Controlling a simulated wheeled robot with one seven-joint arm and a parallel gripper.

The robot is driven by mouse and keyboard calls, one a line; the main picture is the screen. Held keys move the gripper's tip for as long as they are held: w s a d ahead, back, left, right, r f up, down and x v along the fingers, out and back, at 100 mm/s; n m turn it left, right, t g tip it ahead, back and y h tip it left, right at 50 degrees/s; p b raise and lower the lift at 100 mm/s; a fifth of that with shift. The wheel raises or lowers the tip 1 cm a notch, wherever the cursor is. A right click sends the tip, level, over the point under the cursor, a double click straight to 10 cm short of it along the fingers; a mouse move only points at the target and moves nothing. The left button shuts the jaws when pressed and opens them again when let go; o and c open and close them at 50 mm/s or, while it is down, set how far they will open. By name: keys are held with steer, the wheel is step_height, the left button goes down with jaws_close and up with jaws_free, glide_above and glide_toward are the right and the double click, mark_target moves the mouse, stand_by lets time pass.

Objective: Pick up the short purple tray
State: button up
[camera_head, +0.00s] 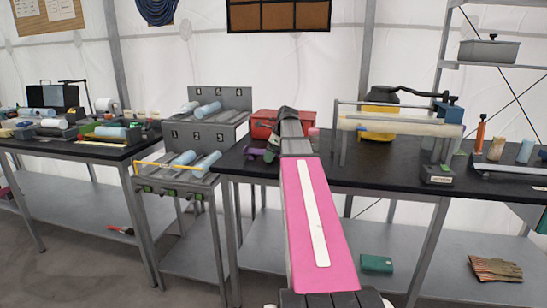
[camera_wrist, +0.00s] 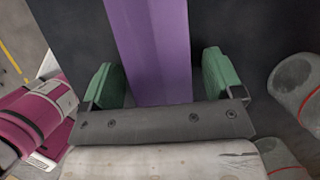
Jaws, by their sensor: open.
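The purple tray (camera_wrist: 158,45) shows in the wrist view as a long, flat-looking strip running up from my gripper to the top edge. My gripper (camera_wrist: 160,78) has its two green pads apart, one on each side of the strip, with a visible gap on both sides. Its lower end is hidden behind the grey gripper body, and I cannot tell how deep the pads reach. In the head view my arm extends over the dark table and hides most of the spot; a small purple piece (camera_head: 255,152) shows just left of it.
A red box (camera_head: 263,123) stands behind my arm on the black table (camera_head: 385,178). A grey rack with light-blue cylinders (camera_head: 208,109) stands left, and a rail frame with a pale roller (camera_head: 400,125) right. Grey rounded objects (camera_wrist: 296,80) lie right in the wrist view.

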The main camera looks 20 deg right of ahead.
steer(key=c, duration=1.1)
steer(key=shift+o, duration=0.2)
